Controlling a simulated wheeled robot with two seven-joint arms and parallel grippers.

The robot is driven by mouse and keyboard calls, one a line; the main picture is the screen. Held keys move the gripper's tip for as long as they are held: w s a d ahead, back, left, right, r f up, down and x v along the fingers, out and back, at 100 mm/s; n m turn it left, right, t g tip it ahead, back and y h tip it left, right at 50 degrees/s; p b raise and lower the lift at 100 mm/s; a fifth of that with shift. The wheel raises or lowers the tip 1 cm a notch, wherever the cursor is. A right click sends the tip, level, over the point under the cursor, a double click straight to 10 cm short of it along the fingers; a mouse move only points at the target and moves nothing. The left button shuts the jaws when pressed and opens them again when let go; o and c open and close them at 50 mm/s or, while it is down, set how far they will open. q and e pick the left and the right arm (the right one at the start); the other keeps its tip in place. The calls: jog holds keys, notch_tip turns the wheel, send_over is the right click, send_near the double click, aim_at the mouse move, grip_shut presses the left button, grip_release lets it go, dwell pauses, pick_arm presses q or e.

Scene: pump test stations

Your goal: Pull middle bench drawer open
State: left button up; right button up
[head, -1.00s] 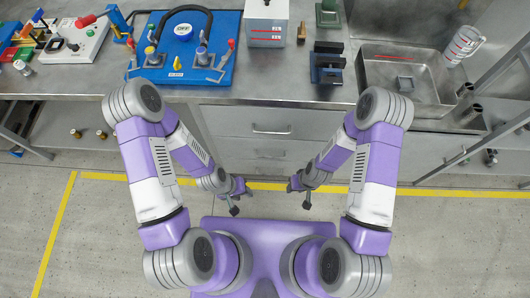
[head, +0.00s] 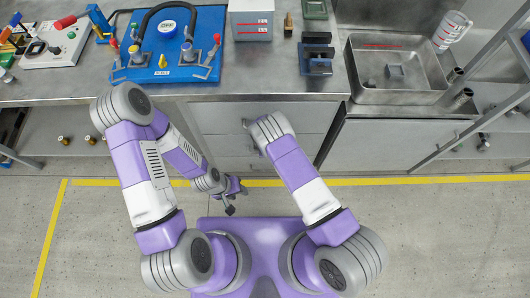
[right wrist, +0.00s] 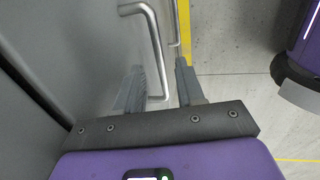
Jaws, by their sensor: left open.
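The bench drawer stack shows below the worktop in the head view, with the top drawer (head: 222,120) wide and the middle drawer (head: 226,145) under it. All the fronts look shut. My right arm covers part of them and hides the right gripper there. In the right wrist view my right gripper (right wrist: 160,88) is open, with a grey bar handle (right wrist: 155,45) reaching down between its fingers, not clearly gripped. A second handle (right wrist: 174,22) shows beyond it. I cannot tell which drawer the nearer handle belongs to. My left gripper (head: 231,198) is open and empty over the floor.
On the worktop stand a blue pump board (head: 140,70), a grey box (head: 251,22), a dark fixture (head: 316,57) and a metal basin (head: 365,92). A shelf with small brass parts is at lower left. The floor before the drawers is clear, with a yellow line (head: 400,181).

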jog(key=f, duration=0.2)
jog(key=shift+w+f+b, duration=0.25)
jog(key=shift+f+b, duration=0.1)
grip_shut()
